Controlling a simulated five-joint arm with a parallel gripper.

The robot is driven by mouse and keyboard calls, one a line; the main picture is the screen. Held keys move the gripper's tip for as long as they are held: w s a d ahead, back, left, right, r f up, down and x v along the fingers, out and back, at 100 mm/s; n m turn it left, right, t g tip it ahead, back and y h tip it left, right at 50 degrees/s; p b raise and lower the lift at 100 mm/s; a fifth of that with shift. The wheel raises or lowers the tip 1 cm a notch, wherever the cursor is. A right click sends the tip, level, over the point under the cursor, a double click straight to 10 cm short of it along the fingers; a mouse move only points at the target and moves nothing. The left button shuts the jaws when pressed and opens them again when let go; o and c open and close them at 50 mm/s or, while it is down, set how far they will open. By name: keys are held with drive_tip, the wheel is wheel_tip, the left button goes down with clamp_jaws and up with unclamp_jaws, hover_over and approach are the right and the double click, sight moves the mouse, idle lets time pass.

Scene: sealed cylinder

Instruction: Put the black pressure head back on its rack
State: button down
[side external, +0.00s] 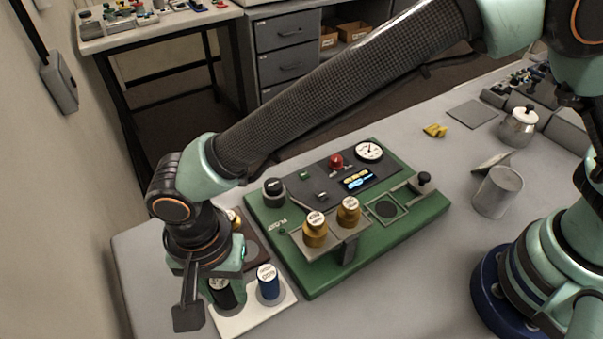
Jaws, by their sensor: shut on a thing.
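The black pressure head (223,296), a black cylinder with a pale labelled top, is in my gripper (213,294) at the lower left. My gripper points down and is shut on it; one dark finger shows in front, and the other side is partly hidden. The head is over or on the left part of the white rack (248,320); I cannot tell if its bottom touches the rack. A blue head (268,283) with a white top stands upright on the same rack, just right of the black one.
A green base (425,213) carries a dark panel, a gauge (369,150), a red knob (336,160) and two brass weights (316,232) on a raised bracket. A brown rack (249,247) is partly hidden behind my gripper. A grey cup (497,192) stands at right.

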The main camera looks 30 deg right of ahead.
sight(231, 304)
drive_tip(key=shift+f, duration=2.3)
drive_tip(key=shift+f, duration=0.15)
drive_tip(key=c, duration=0.5)
unclamp_jaws()
